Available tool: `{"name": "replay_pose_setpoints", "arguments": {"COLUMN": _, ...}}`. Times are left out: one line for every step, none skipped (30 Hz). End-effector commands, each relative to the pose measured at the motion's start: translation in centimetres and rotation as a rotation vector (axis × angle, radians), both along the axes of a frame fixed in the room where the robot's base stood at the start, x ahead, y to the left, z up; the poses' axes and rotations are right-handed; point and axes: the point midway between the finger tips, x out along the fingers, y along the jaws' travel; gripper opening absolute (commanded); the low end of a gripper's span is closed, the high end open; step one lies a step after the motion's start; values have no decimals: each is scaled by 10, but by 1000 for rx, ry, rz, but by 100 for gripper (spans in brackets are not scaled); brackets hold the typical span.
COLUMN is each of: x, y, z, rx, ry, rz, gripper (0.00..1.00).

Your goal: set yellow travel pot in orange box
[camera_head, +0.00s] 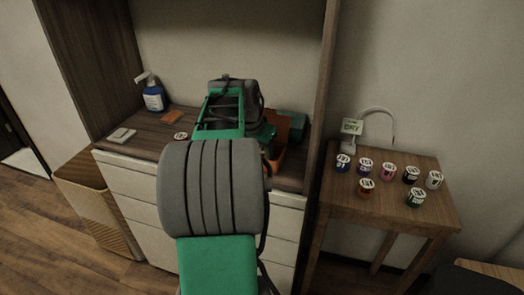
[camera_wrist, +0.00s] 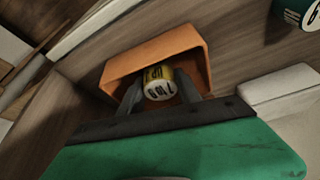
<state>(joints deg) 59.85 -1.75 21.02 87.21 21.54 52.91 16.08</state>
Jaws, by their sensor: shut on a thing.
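The yellow travel pot (camera_wrist: 158,84) has a white lid with dark lettering and shows in the wrist view between my two fingers. My gripper (camera_wrist: 161,94) is shut on it. The orange box (camera_wrist: 152,49) surrounds the pot and fingertips in that view, with its walls around them. The pot appears to be within the box's opening; whether it touches the floor cannot be told. In the head view the orange box (camera_head: 281,150) stands on the counter, partly hidden by my arm. My gripper and the pot are hidden there.
A green box (camera_head: 293,122) stands behind the orange box. A pot with a white lid (camera_head: 181,136), a soap bottle (camera_head: 153,95), an orange sponge (camera_head: 172,117) and a pale flat item (camera_head: 121,135) are on the counter. A side table (camera_head: 390,205) holds several lidded pots.

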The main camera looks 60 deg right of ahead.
Motion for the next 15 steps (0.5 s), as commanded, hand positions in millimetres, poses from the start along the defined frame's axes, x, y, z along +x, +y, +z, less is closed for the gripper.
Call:
{"name": "replay_pose_setpoints", "arguments": {"x": 0, "y": 0, "z": -1, "rx": 0, "ry": 0, "rz": 0, "gripper": 43}}
{"name": "replay_pose_setpoints", "arguments": {"x": 0, "y": 0, "z": 0, "rx": 0, "ry": 0, "rz": 0, "gripper": 45}}
{"name": "replay_pose_setpoints", "arguments": {"x": 0, "y": 0, "z": 0, "rx": 0, "ry": 0, "rz": 0, "gripper": 48}}
{"name": "replay_pose_setpoints", "arguments": {"x": 0, "y": 0, "z": 0, "rx": 0, "ry": 0, "rz": 0, "gripper": 51}}
{"name": "replay_pose_setpoints", "arguments": {"x": 0, "y": 0, "z": 0, "rx": 0, "ry": 0, "rz": 0, "gripper": 53}}
{"name": "replay_pose_setpoints", "arguments": {"x": 0, "y": 0, "z": 0, "rx": 0, "ry": 0, "rz": 0, "gripper": 56}}
{"name": "replay_pose_setpoints", "arguments": {"x": 0, "y": 0, "z": 0, "rx": 0, "ry": 0, "rz": 0, "gripper": 59}}
{"name": "replay_pose_setpoints", "arguments": {"x": 0, "y": 0, "z": 0, "rx": 0, "ry": 0, "rz": 0, "gripper": 61}}
{"name": "replay_pose_setpoints", "arguments": {"x": 0, "y": 0, "z": 0, "rx": 0, "ry": 0, "rz": 0, "gripper": 62}}
{"name": "replay_pose_setpoints", "arguments": {"x": 0, "y": 0, "z": 0, "rx": 0, "ry": 0, "rz": 0, "gripper": 62}}
{"name": "replay_pose_setpoints", "arguments": {"x": 0, "y": 0, "z": 0, "rx": 0, "ry": 0, "rz": 0, "gripper": 62}}
{"name": "replay_pose_setpoints", "arguments": {"x": 0, "y": 0, "z": 0, "rx": 0, "ry": 0, "rz": 0, "gripper": 62}}
{"name": "replay_pose_setpoints", "arguments": {"x": 0, "y": 0, "z": 0, "rx": 0, "ry": 0, "rz": 0, "gripper": 62}}
{"name": "replay_pose_setpoints", "arguments": {"x": 0, "y": 0, "z": 0, "rx": 0, "ry": 0, "rz": 0, "gripper": 62}}
{"name": "replay_pose_setpoints", "arguments": {"x": 0, "y": 0, "z": 1, "rx": 0, "ry": 0, "rz": 0, "gripper": 62}}
